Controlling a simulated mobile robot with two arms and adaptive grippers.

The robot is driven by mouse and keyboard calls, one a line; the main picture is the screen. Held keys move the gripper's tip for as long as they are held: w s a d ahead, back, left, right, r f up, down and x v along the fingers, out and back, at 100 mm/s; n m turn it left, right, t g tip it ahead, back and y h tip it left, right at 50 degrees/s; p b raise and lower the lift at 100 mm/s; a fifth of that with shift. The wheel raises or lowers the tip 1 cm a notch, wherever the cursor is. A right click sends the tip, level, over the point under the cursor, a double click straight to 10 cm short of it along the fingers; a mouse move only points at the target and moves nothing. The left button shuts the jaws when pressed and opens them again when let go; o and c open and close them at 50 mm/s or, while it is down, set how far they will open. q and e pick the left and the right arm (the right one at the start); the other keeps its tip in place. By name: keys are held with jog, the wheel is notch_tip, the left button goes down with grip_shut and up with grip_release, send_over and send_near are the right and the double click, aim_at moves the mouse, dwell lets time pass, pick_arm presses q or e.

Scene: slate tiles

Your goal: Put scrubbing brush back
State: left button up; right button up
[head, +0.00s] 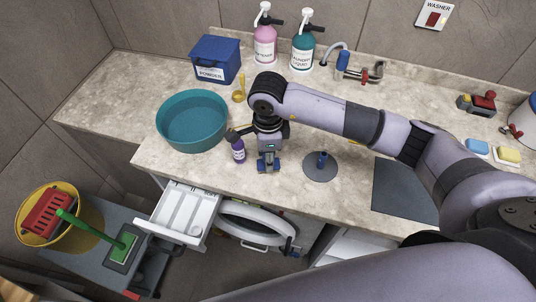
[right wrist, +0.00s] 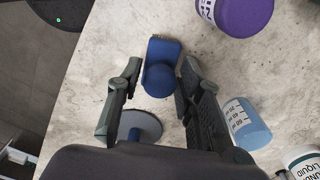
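A blue scrubbing brush (right wrist: 163,50) with a round knob (right wrist: 159,80) lies between the fingers of my right gripper (right wrist: 160,75) in the right wrist view. The fingers stand close on both sides of the knob; I cannot tell whether both touch it. In the head view my right gripper (head: 268,165) points down over the counter near its front edge, with blue of the brush showing at its fingertips. A grey disc (head: 312,172) with a blue upright post (head: 321,159) stands just right of it; the disc (right wrist: 147,125) is partly hidden in the wrist view. My left gripper is out of view.
A purple bottle (head: 238,152) stands close left of the gripper, with a teal basin (head: 165,118) beyond. A blue measuring cup (right wrist: 246,123) stands behind the gripper. A dark mat (head: 400,192) lies right. An open drawer (head: 184,214) juts out below the counter.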

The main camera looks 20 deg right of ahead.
jog(key=shift+o, duration=1)
jog(key=shift+r+p, duration=0.25)
jog(key=shift+p, duration=0.05)
jog(key=shift+r+b, duration=0.3)
jog(key=shift+b, duration=0.1)
notch_tip(320, 180, up, 11)
jog(key=b, duration=0.3)
jog(key=shift+r, duration=0.15)
